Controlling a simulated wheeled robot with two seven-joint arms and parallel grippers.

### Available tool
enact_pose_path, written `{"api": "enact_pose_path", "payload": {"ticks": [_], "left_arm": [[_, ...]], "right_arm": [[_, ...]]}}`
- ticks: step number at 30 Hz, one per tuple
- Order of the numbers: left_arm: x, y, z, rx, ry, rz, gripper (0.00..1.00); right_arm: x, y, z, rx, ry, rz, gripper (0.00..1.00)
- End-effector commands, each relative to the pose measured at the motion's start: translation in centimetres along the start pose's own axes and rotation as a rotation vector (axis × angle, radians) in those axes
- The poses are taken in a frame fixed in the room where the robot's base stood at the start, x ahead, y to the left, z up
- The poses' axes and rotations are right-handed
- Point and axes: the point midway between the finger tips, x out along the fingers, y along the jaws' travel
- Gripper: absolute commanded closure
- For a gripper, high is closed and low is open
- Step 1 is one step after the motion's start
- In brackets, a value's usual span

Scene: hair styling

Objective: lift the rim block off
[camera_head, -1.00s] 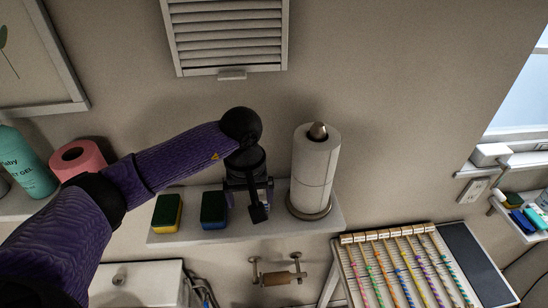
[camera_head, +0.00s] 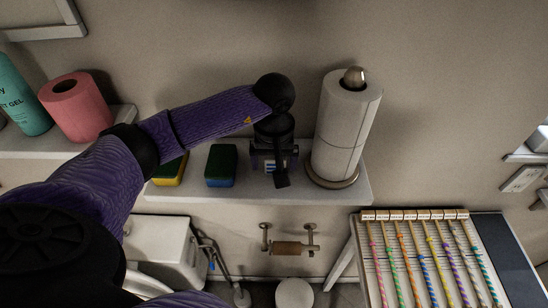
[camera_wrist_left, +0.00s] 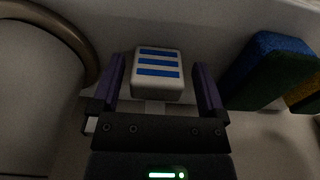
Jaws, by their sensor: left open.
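The rim block is a white block with blue stripes (camera_wrist_left: 158,75); it sits at the edge of the shelf in the left wrist view. My left gripper (camera_wrist_left: 160,62) is open, with one purple finger on each side of the block. A gap shows between the block and each finger. In the head view my left gripper (camera_head: 274,168) is over the shelf (camera_head: 230,197), and only a small part of the block shows beneath it. My right gripper is in neither view.
A paper towel roll on a stand (camera_head: 345,125) is close to the right of my left gripper. A blue-green sponge (camera_head: 221,165) and a yellow-green sponge (camera_head: 170,170) lie to its left. A wall holder with a wooden roller (camera_head: 290,247) is below the shelf.

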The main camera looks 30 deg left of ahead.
Motion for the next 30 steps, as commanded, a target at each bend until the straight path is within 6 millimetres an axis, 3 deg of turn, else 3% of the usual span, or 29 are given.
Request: {"api": "enact_pose_path", "payload": {"ticks": [4, 14, 20, 30], "left_arm": [[-0.2, 0.0, 0.0, 0.000, 0.000, 0.000, 0.08], [-0.2, 0.0, 0.0, 0.000, -0.001, 0.000, 0.78], [-0.7, 0.0, 0.0, 0.000, 0.000, 0.001, 0.78], [-3.2, 0.0, -0.1, 0.001, 0.000, 0.001, 0.78]], "right_arm": [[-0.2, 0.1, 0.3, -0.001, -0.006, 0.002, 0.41], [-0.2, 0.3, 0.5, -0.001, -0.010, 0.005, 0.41], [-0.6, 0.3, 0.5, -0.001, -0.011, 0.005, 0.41], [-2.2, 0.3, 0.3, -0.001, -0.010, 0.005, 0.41]]}}
